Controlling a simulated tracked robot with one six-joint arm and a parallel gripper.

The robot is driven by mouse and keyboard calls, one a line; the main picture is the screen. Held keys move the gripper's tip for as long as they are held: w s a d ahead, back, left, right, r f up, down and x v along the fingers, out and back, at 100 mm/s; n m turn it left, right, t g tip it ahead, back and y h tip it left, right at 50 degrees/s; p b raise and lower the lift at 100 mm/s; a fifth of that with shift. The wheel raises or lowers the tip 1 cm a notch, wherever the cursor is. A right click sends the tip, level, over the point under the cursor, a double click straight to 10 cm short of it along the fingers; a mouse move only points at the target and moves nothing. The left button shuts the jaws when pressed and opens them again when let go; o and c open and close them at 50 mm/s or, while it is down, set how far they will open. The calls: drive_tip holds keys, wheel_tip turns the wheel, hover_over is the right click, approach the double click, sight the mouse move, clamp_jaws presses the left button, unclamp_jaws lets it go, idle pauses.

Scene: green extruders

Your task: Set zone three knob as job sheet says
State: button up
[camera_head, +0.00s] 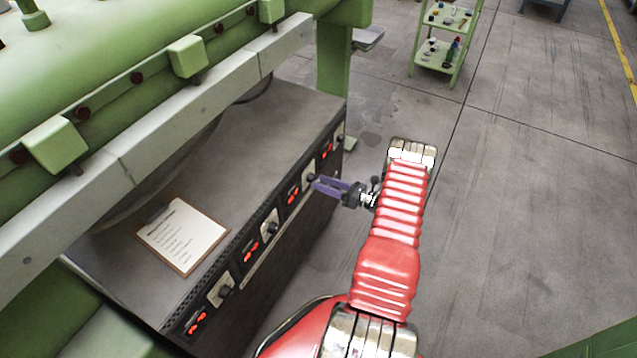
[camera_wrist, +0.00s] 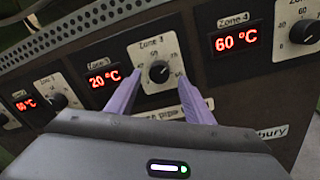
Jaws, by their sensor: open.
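The zone three knob (camera_wrist: 158,72) is a black round dial on a white scale plate labelled Zone 3 in the wrist view. The Zone 3 display (camera_wrist: 104,78) left of it reads 20 °C in red. My gripper (camera_wrist: 160,76) is open, its purple fingers on either side of the knob. I cannot tell whether they touch it. In the head view my gripper (camera_head: 316,183) reaches the front panel from the right. The job sheet (camera_head: 182,234) lies on a clipboard on top of the cabinet; its writing is too small to read.
The Zone 4 display (camera_wrist: 237,39) reads 60 °C, with its knob (camera_wrist: 304,32) further right. Another knob (camera_wrist: 57,101) and display sit to the left. The green machine (camera_head: 120,60) overhangs the cabinet (camera_head: 290,125). A green shelf cart (camera_head: 437,50) stands far back. Floor at right is clear.

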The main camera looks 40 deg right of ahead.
drive_tip(key=v, duration=1.1)
drive_tip(key=shift+s, duration=0.2)
drive_tip(key=shift+d+f, duration=0.1)
